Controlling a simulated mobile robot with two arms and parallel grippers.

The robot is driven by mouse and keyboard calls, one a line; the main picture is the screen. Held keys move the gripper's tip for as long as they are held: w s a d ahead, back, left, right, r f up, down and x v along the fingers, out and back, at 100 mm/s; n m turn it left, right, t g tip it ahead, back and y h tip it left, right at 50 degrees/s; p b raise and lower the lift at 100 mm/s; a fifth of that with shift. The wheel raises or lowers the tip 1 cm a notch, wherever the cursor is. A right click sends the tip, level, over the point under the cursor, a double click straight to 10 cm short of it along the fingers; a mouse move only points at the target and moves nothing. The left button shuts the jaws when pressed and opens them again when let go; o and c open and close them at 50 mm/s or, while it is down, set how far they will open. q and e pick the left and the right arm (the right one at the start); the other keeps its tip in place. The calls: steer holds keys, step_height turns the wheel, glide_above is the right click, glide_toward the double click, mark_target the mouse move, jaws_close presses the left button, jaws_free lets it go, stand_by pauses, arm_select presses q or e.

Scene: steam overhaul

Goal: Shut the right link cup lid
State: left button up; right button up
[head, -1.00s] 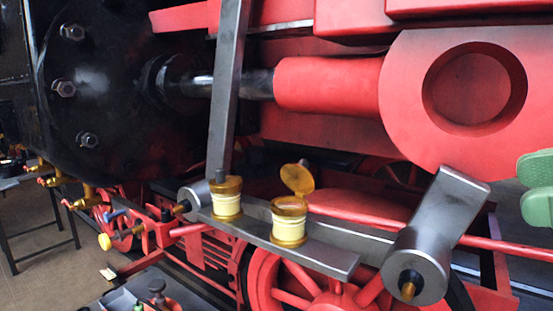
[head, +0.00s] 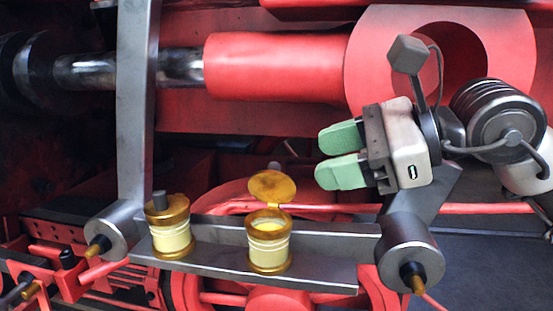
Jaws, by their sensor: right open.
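The right link cup (head: 269,244) is a cream and brass cup standing on a grey metal link bar (head: 320,272). Its brass lid (head: 271,186) stands raised at the back, and the cup's mouth is open with yellow inside. The left link cup (head: 171,232) stands to its left with its brass lid down and a dark knob on top. My right gripper (head: 330,154) has green fingers pointing left. It is open with nothing between the fingers, to the right of the raised lid and slightly higher in the picture, apart from it. My left gripper is not in view.
A grey upright lever (head: 137,110) rises at the left end of the bar. A grey round boss (head: 408,248) with a brass tip is at the right end. A thick red rod (head: 275,68) runs behind and above. The space between lid and gripper looks clear.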

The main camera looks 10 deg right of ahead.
mark_target(277, 169)
steer(key=x, duration=0.3)
steer(key=p+x, duration=0.1)
steer(key=x, duration=0.2)
steer(key=shift+w+a+r+p, duration=0.1)
steer(key=shift+a+r+p, duration=0.05)
steer(key=shift+a+p, duration=0.2)
steer(key=shift+w+a+f, duration=0.15)
steer(key=shift+a+f, duration=0.1)
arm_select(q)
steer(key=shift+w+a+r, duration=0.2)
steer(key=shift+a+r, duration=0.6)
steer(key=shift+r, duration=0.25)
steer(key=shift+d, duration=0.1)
